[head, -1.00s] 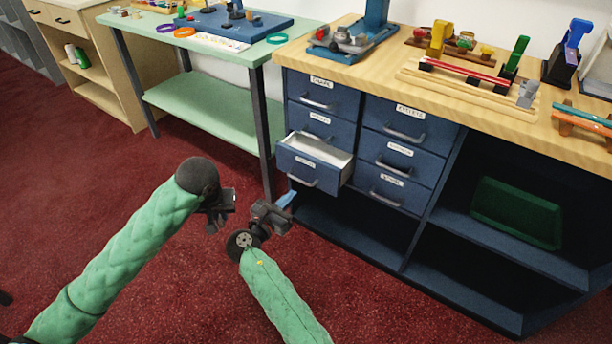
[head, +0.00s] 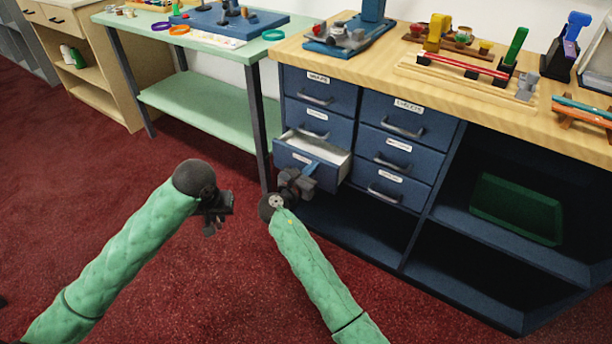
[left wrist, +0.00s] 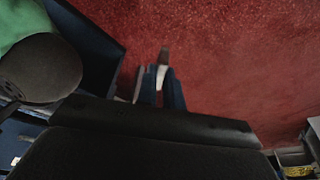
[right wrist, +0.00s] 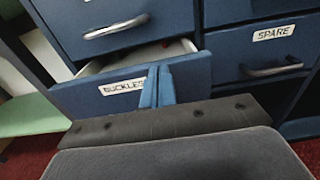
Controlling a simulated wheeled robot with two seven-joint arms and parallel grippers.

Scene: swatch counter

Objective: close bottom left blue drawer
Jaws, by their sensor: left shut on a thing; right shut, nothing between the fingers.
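The bottom left blue drawer (head: 292,158) stands pulled out of the cabinet, its pale inside showing. In the right wrist view its front (right wrist: 90,98) carries a "BUCKLES" label, and a gap shows above it. My right gripper (head: 312,168) is shut and empty, its blue fingertips in front of the drawer's front. In the right wrist view the fingers (right wrist: 158,84) overlap the front right of the label; whether they touch it I cannot tell. My left gripper (head: 214,224) is left of the drawer over the red carpet, shut on a small pale thing (left wrist: 163,58) I cannot identify.
The other blue drawers, such as the one labelled "SPARE" (right wrist: 235,50), look shut. A wooden counter top (head: 390,80) with tools covers the cabinet. Open shelves with a green tray (head: 515,208) are at right. A mint table (head: 210,115) stands at left.

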